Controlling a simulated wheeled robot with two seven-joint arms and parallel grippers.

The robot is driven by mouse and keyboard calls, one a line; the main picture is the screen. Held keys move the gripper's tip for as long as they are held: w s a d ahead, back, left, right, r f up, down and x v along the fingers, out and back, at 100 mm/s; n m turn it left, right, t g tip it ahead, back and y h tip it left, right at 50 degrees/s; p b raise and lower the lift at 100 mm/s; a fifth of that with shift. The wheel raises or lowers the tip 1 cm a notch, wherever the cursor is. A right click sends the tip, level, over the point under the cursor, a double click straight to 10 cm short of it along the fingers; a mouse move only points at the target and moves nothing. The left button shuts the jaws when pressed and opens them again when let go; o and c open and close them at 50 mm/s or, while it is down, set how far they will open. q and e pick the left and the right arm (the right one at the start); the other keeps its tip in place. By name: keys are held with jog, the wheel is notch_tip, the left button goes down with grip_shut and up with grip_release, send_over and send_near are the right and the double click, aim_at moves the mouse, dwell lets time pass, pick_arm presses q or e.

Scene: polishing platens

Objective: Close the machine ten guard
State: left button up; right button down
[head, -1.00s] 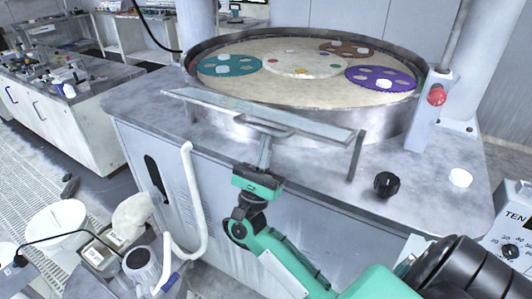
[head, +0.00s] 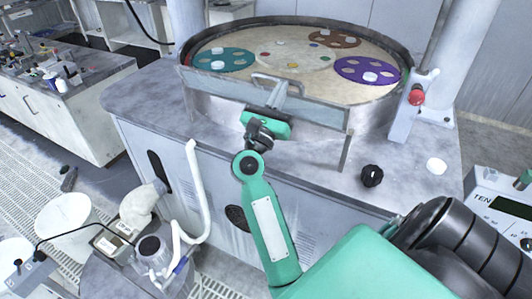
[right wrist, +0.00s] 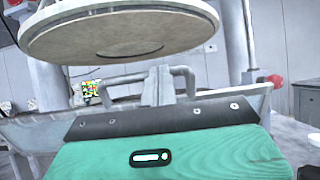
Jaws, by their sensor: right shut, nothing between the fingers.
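The guard (head: 323,114) of the machine is a long grey metal panel with a bar handle (head: 262,77) at its top. It stands nearly upright along the front of the round basin. My right gripper (head: 279,93) is shut and empty, its fingers against or just in front of the panel's middle by the handle; contact is not clear. In the right wrist view the shut fingers (right wrist: 158,86) overlap the handle (right wrist: 186,73). A control box (head: 489,207) marked TEN stands at the right. My left gripper is not in view.
The basin (head: 190,52) holds a pale platen (head: 300,84) with teal, purple and brown carriers. A black knob (head: 372,176), white cap (head: 436,166) and red button (head: 416,95) are to the right. The right wrist view shows a large disc (right wrist: 120,36) overhead. A bucket (head: 65,215) stands at lower left.

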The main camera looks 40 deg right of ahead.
jog(key=x, duration=0.4)
jog(key=shift+w+d+r, duration=0.1)
jog(key=shift+d+r, duration=0.05)
jog(key=shift+w+d+r, duration=0.15)
jog(key=shift+w+d, duration=0.1)
jog(key=shift+d, duration=0.35)
jog(key=shift+w+d+r, duration=0.15)
jog(key=shift+w+d, duration=0.1)
jog(key=shift+d, duration=0.4)
